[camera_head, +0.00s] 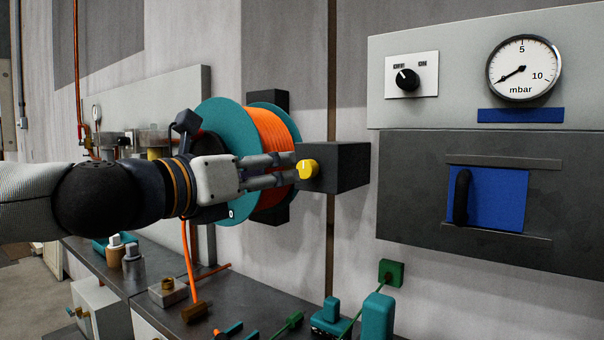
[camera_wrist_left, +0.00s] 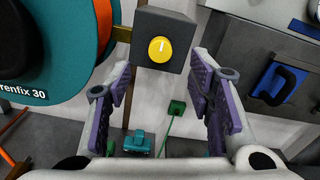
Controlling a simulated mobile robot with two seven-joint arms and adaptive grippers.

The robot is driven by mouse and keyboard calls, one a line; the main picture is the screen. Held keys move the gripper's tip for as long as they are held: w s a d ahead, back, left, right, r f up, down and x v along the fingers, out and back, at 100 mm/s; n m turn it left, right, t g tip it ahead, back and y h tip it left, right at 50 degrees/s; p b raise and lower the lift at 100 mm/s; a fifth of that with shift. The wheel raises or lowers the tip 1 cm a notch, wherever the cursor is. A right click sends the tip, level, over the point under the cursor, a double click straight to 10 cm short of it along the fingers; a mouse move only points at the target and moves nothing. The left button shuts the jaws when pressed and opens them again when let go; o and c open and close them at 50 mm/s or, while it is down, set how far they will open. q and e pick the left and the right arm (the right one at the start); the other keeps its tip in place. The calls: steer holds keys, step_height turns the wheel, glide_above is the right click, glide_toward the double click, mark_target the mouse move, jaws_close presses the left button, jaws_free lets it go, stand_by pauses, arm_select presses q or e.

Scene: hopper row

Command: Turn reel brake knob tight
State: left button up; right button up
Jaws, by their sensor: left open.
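The yellow reel brake knob (camera_head: 307,169) sits on the front of a dark block (camera_head: 345,166) beside the reel (camera_head: 217,120) with orange hose. In the left wrist view the knob (camera_wrist_left: 159,50) shows a thin pointer line near its top. My left gripper (camera_head: 296,169) reaches in from the left, its fingertips near the knob in the head view. In the left wrist view the left gripper (camera_wrist_left: 163,95) has its fingers spread wide, with nothing between them; the knob appears above and beyond the gap. I cannot tell whether a finger touches it. My right gripper is not in view.
A grey panel at the right carries an OFF/ON switch (camera_head: 407,79) and a mbar gauge (camera_head: 523,68). Below is a blue sliding plate (camera_head: 490,200) with a black handle. A dark bench (camera_head: 250,310) with fittings and teal parts (camera_head: 376,316) lies below the arm.

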mark_target(303, 168)
arm_select(q)
steer(key=x, duration=0.8)
steer(key=shift+f, duration=0.1)
steer(key=shift+s, duration=0.1)
jaws_close()
